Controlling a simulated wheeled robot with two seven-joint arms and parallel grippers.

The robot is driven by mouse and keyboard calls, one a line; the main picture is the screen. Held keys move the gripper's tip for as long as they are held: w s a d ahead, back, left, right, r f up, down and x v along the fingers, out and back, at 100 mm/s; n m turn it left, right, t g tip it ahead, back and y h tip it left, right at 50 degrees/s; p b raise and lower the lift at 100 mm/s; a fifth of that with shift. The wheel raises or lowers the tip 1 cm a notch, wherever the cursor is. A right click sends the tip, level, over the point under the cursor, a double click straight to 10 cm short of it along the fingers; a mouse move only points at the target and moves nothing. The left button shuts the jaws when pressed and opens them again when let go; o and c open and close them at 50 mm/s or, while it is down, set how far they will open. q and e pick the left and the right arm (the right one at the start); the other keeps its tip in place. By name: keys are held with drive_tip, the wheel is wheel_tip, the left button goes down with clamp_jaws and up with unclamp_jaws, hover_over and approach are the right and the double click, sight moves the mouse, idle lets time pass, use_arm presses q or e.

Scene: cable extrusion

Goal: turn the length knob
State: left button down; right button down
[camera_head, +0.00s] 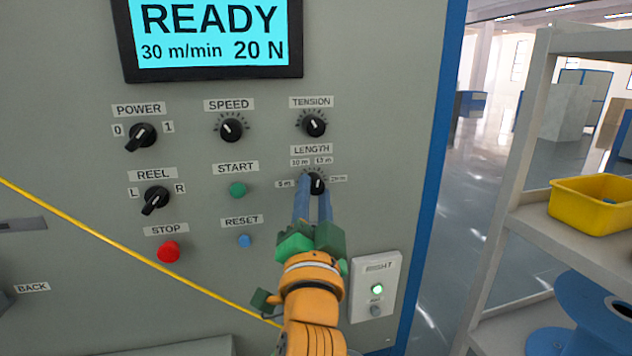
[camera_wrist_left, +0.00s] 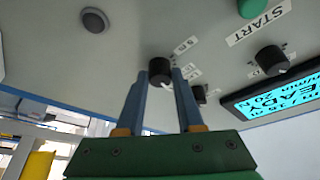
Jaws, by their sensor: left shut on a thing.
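The black length knob (camera_head: 317,183) sits under the LENGTH label on the grey panel, with marks around it; its white pointer line points roughly up. My left gripper (camera_head: 312,190) comes from below, its two blue fingers shut on the knob. In the left wrist view the knob (camera_wrist_left: 160,70) lies between the two fingertips (camera_wrist_left: 159,78). The fingers partly cover the knob and its lower side. My right gripper is in neither view.
The tension knob (camera_head: 314,126) is just above, the green start button (camera_head: 238,190) and blue reset button (camera_head: 245,241) to the left. A white RIGHT box (camera_head: 387,262) is at lower right. A yellow cable (camera_head: 130,245) slants across. The display (camera_head: 210,35) reads READY.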

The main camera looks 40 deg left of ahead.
use_arm(q)
drive_tip(key=shift+s+r+m+h, duration=0.1)
drive_tip(key=shift+m+h, duration=0.3)
drive_tip(key=shift+m, duration=0.6)
drive_tip(key=shift+a+m+h+b, duration=0.1)
drive_tip(key=shift+m+h+b, duration=0.6)
drive_tip(key=shift+m, duration=0.6)
drive_tip(key=shift+r, duration=0.1)
drive_tip(key=c, duration=0.5)
unclamp_jaws()
drive_tip(key=shift+a, duration=0.1)
drive_tip(key=shift+c, duration=0.2)
